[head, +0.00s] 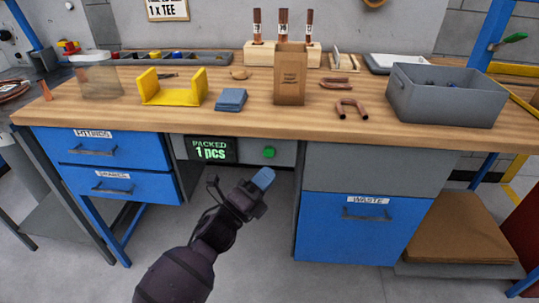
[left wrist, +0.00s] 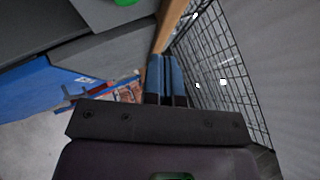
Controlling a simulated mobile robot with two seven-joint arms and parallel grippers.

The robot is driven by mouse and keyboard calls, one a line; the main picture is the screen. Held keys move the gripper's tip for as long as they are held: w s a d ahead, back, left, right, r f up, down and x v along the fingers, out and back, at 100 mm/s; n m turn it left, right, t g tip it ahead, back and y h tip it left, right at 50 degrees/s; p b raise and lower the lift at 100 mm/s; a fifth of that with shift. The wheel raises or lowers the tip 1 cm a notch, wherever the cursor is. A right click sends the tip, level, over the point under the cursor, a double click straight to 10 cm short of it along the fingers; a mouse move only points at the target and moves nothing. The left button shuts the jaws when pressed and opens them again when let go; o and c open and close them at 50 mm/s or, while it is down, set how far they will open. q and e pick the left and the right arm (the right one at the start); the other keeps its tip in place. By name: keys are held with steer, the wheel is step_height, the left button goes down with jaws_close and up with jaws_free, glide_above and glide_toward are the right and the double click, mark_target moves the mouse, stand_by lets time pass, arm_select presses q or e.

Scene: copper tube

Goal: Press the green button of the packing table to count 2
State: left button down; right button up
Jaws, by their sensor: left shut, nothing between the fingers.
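The green button (head: 269,152) sits on the grey front panel under the packing table's (head: 225,125) top edge. To its left a dark display (head: 211,150) reads "PACKED 1 pcs". My left gripper (head: 263,177) is shut and empty, its blue fingertips a little below the button in the head view, with a visible gap between them in the picture. In the left wrist view the shut blue fingers (left wrist: 166,75) point away from the camera, and part of a green thing (left wrist: 124,2), likely the button, shows at the top edge. My right gripper is not in view.
Blue drawers (head: 100,150) are left of the panel and a blue waste drawer (head: 360,228) is at the right. On the tabletop stand a brown paper bag (head: 290,85), a yellow holder (head: 172,90), a blue stack (head: 231,100) and a grey bin (head: 445,97).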

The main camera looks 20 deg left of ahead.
mark_target(269, 153)
arm_select(q)
steer(key=w, duration=0.1)
steer(key=w+a, duration=0.1)
steer(key=w, duration=0.1)
steer(key=shift+w, duration=0.3)
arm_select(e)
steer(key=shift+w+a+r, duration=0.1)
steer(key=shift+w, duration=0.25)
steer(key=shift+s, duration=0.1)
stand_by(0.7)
arm_select(q)
steer(key=shift+w, duration=0.1)
stand_by(0.7)
steer(key=shift+w+a+b, duration=0.15)
steer(key=shift+w+b, duration=0.15)
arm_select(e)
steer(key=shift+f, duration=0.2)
